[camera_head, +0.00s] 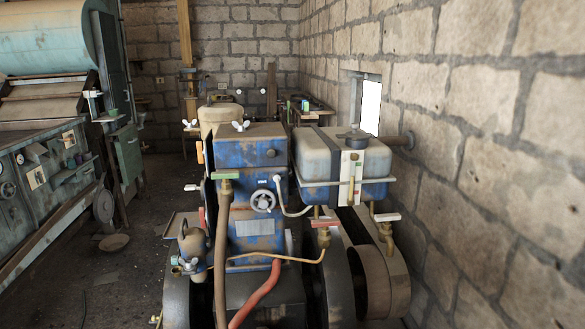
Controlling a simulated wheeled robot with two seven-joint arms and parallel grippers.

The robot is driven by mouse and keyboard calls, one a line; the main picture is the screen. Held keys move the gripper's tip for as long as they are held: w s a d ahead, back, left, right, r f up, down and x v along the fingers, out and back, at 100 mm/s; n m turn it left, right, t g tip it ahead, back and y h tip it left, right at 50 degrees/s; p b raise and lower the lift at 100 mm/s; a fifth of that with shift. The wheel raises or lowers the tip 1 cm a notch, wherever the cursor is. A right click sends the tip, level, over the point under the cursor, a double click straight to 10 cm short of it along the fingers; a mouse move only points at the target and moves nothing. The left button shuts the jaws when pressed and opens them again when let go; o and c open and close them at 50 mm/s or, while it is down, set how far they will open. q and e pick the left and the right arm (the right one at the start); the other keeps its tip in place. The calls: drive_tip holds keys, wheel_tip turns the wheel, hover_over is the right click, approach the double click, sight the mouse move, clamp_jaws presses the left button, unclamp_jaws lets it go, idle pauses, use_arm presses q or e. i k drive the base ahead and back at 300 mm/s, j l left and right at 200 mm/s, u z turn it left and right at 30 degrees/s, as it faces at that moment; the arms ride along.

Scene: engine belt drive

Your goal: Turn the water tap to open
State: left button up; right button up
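A blue engine (254,159) stands in the middle of the head view. Several taps with flat lever handles are on it, and I cannot tell for certain which is the water tap. A tap with a green handle (226,176) sits on top of a brown hose (222,250) at the engine's left front. A brass tap with a pale and red handle (324,223) is below the tank, at a thin copper pipe. A small pale lever (193,187) is at the left. Neither gripper shows.
A blue and white tank (342,164) is at the engine's right, above a dark flywheel (338,285) and a belt pulley (383,282). A stone wall (500,170) closes the right side. A large green machine (45,150) stands left. Floor between is mostly open, with a bowl (114,242).

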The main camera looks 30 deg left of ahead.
sight(225, 177)
drive_tip(key=u, duration=1.25)
